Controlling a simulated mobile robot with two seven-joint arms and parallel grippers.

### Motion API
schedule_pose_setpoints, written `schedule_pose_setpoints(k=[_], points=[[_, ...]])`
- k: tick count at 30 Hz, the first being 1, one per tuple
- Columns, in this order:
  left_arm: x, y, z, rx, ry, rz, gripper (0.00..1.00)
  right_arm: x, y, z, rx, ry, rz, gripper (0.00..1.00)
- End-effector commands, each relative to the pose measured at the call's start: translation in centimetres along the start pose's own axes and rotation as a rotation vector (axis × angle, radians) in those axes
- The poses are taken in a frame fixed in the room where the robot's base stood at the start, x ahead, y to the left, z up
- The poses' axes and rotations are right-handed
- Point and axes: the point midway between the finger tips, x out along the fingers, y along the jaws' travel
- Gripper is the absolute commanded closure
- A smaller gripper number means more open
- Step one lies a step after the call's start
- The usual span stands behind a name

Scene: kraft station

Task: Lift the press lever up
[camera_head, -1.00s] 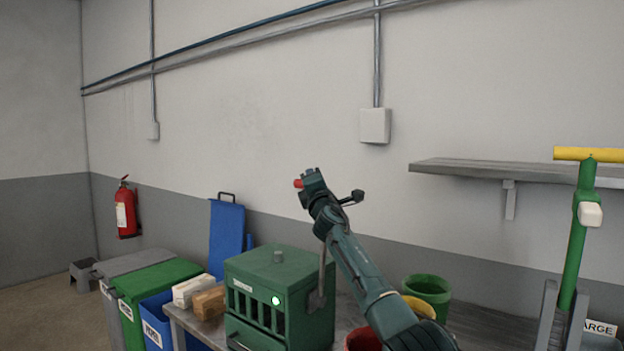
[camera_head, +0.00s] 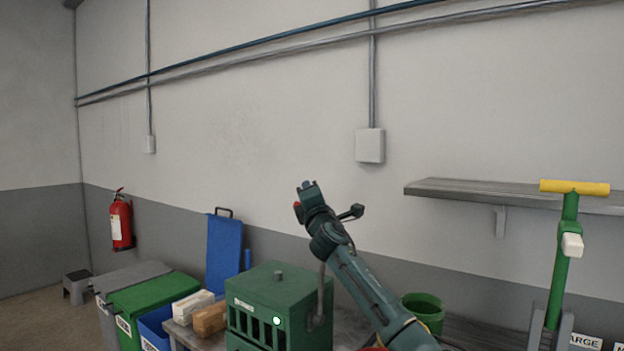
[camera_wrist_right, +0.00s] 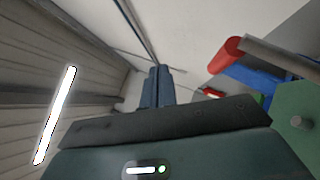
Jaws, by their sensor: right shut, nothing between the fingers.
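A green slotted box (camera_head: 271,297) stands on the bench in the head view. A grey lever bar (camera_head: 321,290) rises upright along its right side and passes behind my right arm. A red grip (camera_head: 297,205) shows just left of my right gripper (camera_head: 307,186). In the right wrist view the red grip (camera_wrist_right: 226,55) sits on the grey bar (camera_wrist_right: 280,60), to the right of my shut, empty fingers (camera_wrist_right: 157,85) and apart from their tips. A second green lever (camera_head: 563,255) with a yellow crossbar handle (camera_head: 574,187) stands upright at the far right. My left gripper is out of view.
Wood blocks (camera_head: 211,318) lie left of the box, with bins (camera_head: 150,298) beyond. A green bucket (camera_head: 424,311) stands right of my arm. A wall shelf (camera_head: 470,193) is at the right.

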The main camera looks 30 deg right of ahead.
Motion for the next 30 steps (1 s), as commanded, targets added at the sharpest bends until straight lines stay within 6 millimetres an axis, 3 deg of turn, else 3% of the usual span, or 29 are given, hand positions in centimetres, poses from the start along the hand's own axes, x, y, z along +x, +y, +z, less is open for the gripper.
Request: schedule_pose_setpoints(k=[12,30], points=[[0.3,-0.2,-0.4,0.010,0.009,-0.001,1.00,-3.7,3.2,1.3,-0.001,0.004,0.001,1.00],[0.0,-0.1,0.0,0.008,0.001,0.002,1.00,-4.1,3.6,1.4,0.000,0.004,-0.001,1.00]])
